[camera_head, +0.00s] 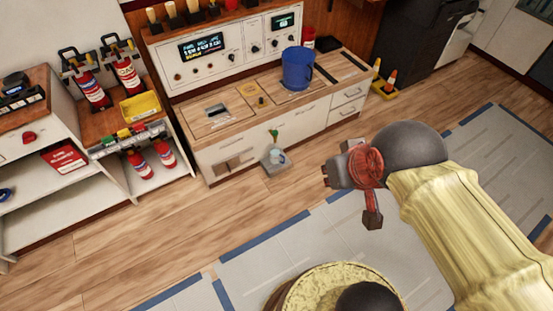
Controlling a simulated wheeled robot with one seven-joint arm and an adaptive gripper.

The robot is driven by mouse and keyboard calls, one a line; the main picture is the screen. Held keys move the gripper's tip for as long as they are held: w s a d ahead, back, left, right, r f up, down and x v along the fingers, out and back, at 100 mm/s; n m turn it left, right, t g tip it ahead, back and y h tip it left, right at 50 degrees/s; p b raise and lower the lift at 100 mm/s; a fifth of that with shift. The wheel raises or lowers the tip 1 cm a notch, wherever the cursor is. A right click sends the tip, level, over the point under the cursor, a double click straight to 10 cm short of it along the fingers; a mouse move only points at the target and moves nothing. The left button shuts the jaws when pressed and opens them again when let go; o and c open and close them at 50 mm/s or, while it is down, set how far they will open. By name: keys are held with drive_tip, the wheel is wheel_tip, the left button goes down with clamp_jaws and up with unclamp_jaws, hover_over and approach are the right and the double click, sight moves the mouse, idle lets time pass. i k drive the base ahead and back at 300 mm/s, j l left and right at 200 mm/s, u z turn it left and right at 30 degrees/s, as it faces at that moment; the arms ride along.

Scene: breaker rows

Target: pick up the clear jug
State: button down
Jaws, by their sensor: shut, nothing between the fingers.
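My gripper (345,178) is in the right half of the view, shut and empty, held above the floor in front of the cabinet. A small pale, clear-looking object (277,156) sits low at the front of the cabinet, on a grey box or ledge. It may be the clear jug, but it is too small to be sure. It lies to the left of my gripper, well apart from it. No other clear jug can be made out.
A blue bucket (298,68) stands on the wooden-topped cabinet (235,116) with a control panel (220,50) behind. Fire extinguishers (138,164) fill the left shelf. The wooden floor (235,210) in front is clear.

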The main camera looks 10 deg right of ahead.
sight(275, 152)
drive_tip(key=i+l+u, duration=0.55)
drive_tip(key=i, duration=0.25)
drive_tip(key=l, duration=0.1)
